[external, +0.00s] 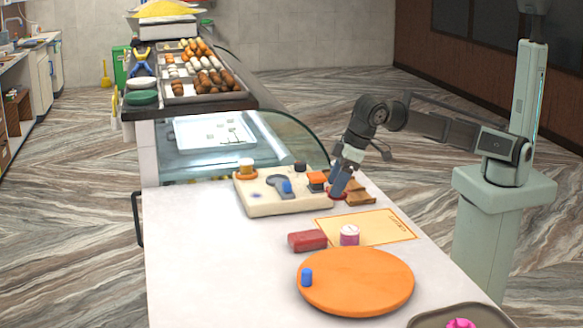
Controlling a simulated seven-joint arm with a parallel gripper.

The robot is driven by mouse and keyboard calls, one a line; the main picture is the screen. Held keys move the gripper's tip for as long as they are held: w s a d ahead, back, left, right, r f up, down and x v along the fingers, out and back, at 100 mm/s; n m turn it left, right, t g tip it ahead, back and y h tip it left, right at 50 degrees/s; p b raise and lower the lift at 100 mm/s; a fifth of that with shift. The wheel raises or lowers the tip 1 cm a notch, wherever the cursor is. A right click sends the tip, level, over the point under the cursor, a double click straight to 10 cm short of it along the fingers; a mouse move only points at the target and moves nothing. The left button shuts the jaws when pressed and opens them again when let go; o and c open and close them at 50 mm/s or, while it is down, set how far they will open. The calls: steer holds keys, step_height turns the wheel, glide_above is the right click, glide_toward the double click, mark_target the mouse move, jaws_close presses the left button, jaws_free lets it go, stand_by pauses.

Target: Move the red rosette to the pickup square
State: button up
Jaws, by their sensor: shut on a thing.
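A dark red disc-like piece, apparently the red rosette (338,196), sits at my fingertips by the right end of a cream board (270,205). My gripper (339,187) points down at it and is shut on it. The fingers hide much of the piece, and I cannot tell whether it is lifted or touching the board. A yellow-orange printed sheet (390,226), which looks like the pickup square, lies on the white counter, nearer the camera and to the right.
The board holds a blue peg (287,186) and an orange block (317,180). Brown pieces (360,197) lie right of my gripper. An orange disc (365,283) lies in front. The left counter is clear.

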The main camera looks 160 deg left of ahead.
mark_target(346, 190)
steer(key=shift+f, duration=4.3)
steer(key=shift+f, duration=0.1)
steer(key=o, duration=1)
steer(key=shift+o, duration=0.2)
steer(key=v, duration=1.2)
